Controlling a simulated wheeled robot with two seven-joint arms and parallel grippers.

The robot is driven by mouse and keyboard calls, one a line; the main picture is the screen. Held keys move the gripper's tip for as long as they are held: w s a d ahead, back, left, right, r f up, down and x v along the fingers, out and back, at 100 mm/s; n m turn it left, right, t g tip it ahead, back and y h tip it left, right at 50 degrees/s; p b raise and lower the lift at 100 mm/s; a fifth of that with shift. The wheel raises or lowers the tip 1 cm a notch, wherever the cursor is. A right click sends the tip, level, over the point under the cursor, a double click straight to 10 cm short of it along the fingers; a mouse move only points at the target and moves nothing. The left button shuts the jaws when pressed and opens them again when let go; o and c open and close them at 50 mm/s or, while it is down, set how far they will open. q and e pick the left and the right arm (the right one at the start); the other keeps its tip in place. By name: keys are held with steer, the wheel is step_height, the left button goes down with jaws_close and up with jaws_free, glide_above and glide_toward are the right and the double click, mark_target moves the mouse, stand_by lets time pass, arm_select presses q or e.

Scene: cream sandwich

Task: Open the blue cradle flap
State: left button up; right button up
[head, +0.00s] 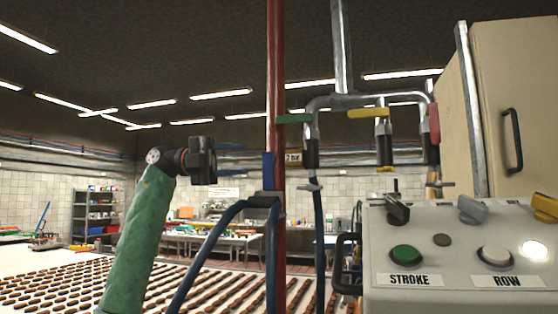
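The blue cradle flap (268,170) stands upright against the red pole (276,80), just above a grey cradle (265,199). A blue hose (215,232) bends over at this cradle and hangs down on both sides. My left gripper (238,161) comes in from the left on a green-sleeved arm. Its two thin dark blue fingers point right and are apart, one above the other, with nothing visible between them. The fingertips are a little left of the flap; whether they touch it cannot be told. My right gripper is not in view.
Metal pipes with green, yellow and red valve handles (370,113) hang right of the pole. A control box (460,260) with STROKE and ROW buttons fills the lower right. Rows of brown pieces lie on a white conveyor (85,280) below.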

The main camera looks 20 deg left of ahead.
mark_target(264, 159)
arm_select(q)
steer(key=shift+s+d+f+p, duration=0.15)
steer(key=shift+d+p, duration=0.45)
steer(key=shift+d, duration=1.2)
steer(key=shift+s+d+r+p, duration=0.15)
steer(key=shift+d+p, duration=0.4)
steer(key=shift+d, duration=1.25)
steer(key=shift+f, duration=0.1)
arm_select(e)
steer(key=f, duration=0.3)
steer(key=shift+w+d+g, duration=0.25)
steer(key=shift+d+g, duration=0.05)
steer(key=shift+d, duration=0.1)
arm_select(q)
steer(key=shift+a, duration=0.1)
jaws_close()
